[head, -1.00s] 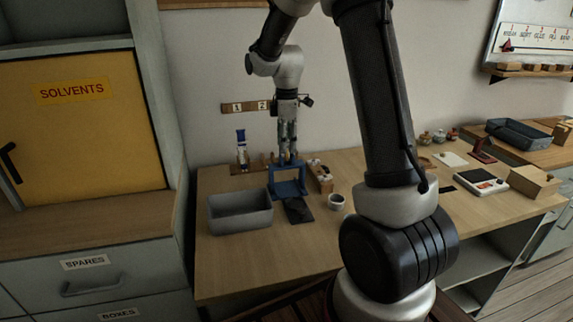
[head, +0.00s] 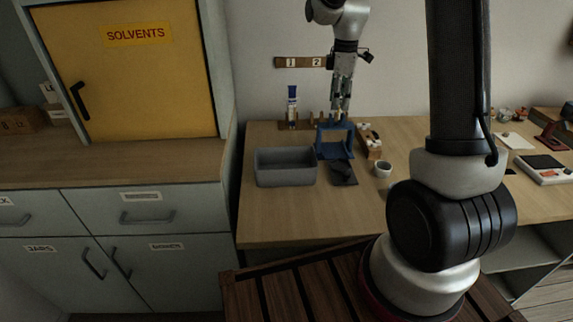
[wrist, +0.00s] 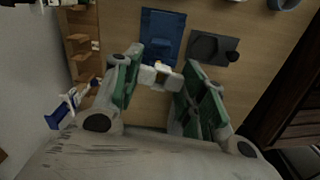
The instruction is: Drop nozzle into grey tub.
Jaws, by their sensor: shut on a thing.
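The grey tub (head: 286,180) is an open rectangular bin on the left of the workbench in the head view. It is not visible in the wrist view. My gripper (head: 341,112) is right of the tub and farther back, above a blue stand (head: 335,153). In the wrist view my gripper (wrist: 162,70) has green-padded fingers shut on a small white piece with a gold band, the nozzle (wrist: 160,76). The nozzle's far end is hard to make out. In the head view the nozzle is too small to tell from the fingers.
A white-and-blue tube (head: 292,105) stands in a wooden rack behind the tub. A dark block (head: 343,173) lies right of the tub, with a white cup (head: 383,169) beyond it. The bench front (head: 290,220) is clear. A yellow solvents cabinet (head: 150,80) stands left.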

